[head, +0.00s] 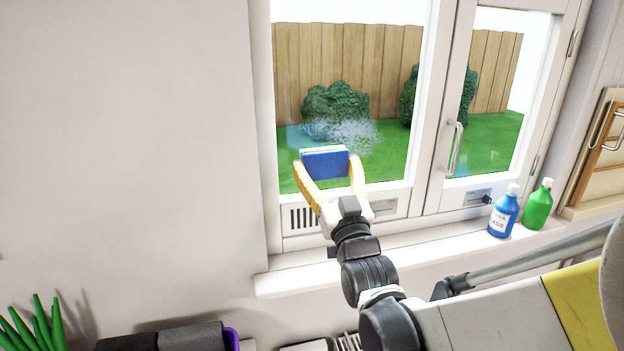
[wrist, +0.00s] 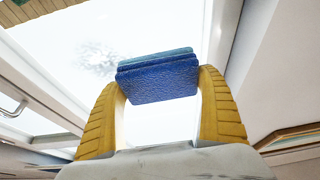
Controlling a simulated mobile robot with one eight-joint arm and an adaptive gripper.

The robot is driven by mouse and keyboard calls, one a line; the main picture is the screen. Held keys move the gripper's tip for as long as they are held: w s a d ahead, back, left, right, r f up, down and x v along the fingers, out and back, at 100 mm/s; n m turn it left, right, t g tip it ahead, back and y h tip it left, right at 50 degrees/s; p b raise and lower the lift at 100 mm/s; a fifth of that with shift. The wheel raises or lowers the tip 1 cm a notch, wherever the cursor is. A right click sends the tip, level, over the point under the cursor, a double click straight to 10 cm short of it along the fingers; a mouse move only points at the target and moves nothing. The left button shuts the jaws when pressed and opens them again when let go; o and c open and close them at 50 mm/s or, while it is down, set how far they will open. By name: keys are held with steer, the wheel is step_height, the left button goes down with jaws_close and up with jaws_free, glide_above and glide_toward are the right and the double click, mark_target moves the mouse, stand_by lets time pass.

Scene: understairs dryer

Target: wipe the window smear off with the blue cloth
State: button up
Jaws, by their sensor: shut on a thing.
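My gripper (head: 331,172) has its yellow fingers shut on the folded blue cloth (head: 325,162). The cloth also shows between the fingertips in the wrist view (wrist: 158,80). The window smear (head: 352,133) is a pale, speckled patch on the left window pane, just above and right of the cloth in the head view. In the wrist view the smear (wrist: 97,58) lies to the left of the cloth and part of it may be hidden. I cannot tell whether the cloth touches the glass.
A blue spray bottle (head: 503,213) and a green bottle (head: 538,205) stand on the right of the sill (head: 400,250). A window handle (head: 455,147) sticks out on the right casement. A wooden board (head: 597,160) hangs at the right. The wall at left is bare.

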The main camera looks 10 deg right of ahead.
mark_target(313, 142)
steer(key=shift+w+b, duration=0.35)
steer(key=shift+w, duration=2.5)
steer(key=shift+w, duration=0.95)
steer(key=shift+s+d, duration=0.1)
steer(key=shift+d, duration=1.8)
steer(key=shift+d+b, duration=0.55)
steer(key=shift+d, duration=7.2)
steer(key=shift+a, duration=0.15)
steer(key=shift+a+r, duration=0.1)
steer(key=shift+a, duration=9.45)
